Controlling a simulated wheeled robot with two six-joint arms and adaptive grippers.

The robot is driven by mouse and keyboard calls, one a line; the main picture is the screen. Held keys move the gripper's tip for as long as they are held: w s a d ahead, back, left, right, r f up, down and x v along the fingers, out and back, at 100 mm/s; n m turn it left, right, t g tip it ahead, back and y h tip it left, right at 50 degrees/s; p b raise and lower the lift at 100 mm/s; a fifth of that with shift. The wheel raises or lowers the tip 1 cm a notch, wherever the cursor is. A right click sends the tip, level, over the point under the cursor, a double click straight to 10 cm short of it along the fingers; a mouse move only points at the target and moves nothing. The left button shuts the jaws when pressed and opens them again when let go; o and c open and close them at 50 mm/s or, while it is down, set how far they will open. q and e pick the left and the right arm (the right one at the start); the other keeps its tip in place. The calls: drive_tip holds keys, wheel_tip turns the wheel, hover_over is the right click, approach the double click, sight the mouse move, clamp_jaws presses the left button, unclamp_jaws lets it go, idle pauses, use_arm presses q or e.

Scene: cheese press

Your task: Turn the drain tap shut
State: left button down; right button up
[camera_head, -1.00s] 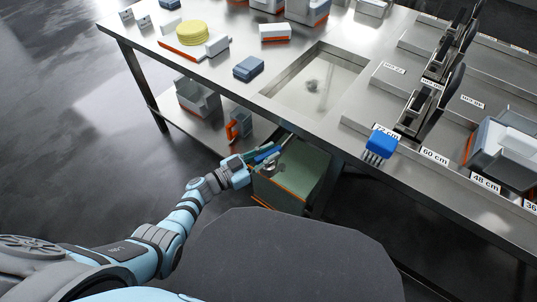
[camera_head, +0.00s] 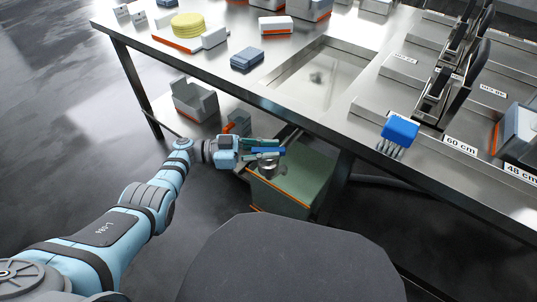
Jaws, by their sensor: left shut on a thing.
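My left gripper (camera_head: 264,147) reaches in from the left beneath the front edge of the steel table. It is shut on the blue lever (camera_head: 270,152) of the drain tap. A small grey metal part (camera_head: 268,165) of the tap shows just below the fingers. The rest of the tap is hidden by the gripper and table, so I cannot tell the lever's exact angle. The tap sits below the sink basin (camera_head: 320,80) and over a green bin (camera_head: 300,190) with an orange edge. My right gripper is not in view.
A grey container (camera_head: 195,100) and an orange-handled item (camera_head: 237,124) are on the lower shelf, close to my left forearm. A blue brush (camera_head: 400,132) lies on the table's right part. A yellow cheese wheel (camera_head: 188,25) stands far left. The floor at left is clear.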

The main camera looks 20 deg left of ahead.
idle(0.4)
use_arm(q)
drive_tip(key=c, duration=1.6)
unclamp_jaws()
drive_tip(key=shift+o, duration=0.2)
drive_tip(key=v, duration=0.7)
drive_tip(key=shift+a, duration=0.25)
drive_tip(key=shift+s+r, duration=0.1)
